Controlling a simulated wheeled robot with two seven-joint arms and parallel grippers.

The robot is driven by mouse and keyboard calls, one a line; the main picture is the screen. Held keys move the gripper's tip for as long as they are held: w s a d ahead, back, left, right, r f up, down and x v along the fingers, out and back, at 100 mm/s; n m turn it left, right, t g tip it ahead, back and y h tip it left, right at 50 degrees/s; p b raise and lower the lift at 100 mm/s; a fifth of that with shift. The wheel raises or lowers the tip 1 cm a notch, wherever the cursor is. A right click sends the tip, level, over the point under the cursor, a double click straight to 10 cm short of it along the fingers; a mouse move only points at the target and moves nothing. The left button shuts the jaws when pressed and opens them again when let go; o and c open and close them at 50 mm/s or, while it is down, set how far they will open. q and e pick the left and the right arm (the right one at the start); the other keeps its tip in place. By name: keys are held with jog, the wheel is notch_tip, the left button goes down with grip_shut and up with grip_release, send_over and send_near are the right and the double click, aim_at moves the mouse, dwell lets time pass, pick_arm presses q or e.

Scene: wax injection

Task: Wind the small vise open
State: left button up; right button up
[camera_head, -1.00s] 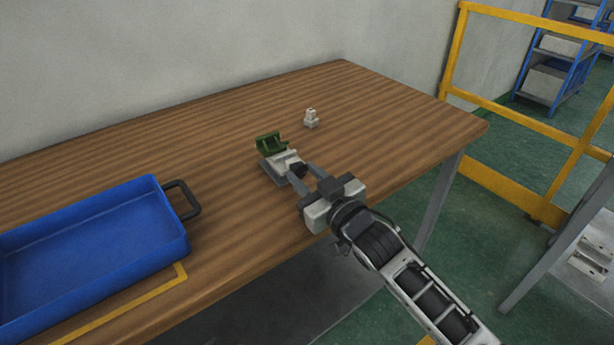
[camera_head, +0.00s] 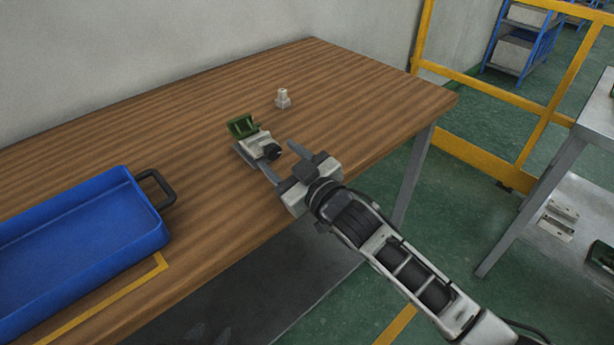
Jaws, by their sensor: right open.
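The small vise stands on the wooden table, with a green part (camera_head: 242,126) at its far left end and a pale grey body (camera_head: 257,145). A black knob (camera_head: 272,153) sits at its near right end. My right gripper (camera_head: 279,158) is open, its two grey fingers spread to either side of the knob. I see a gap between the knob and the upper finger; whether the lower finger touches the vise I cannot tell. The gripper's palm is back from the knob, toward the table's front edge. My left gripper is not in view.
A small pale stepped block (camera_head: 283,98) stands behind the vise. A blue tray (camera_head: 150,243) with a black handle (camera_head: 158,190) is at the left, near a yellow line on the table. The wooden table (camera_head: 350,100) is clear to the right. A yellow railing (camera_head: 470,152) stands beyond.

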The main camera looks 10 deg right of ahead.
jog(key=v, duration=1.5)
jog(key=shift+b, duration=0.3)
jog(key=shift+s+d, duration=0.1)
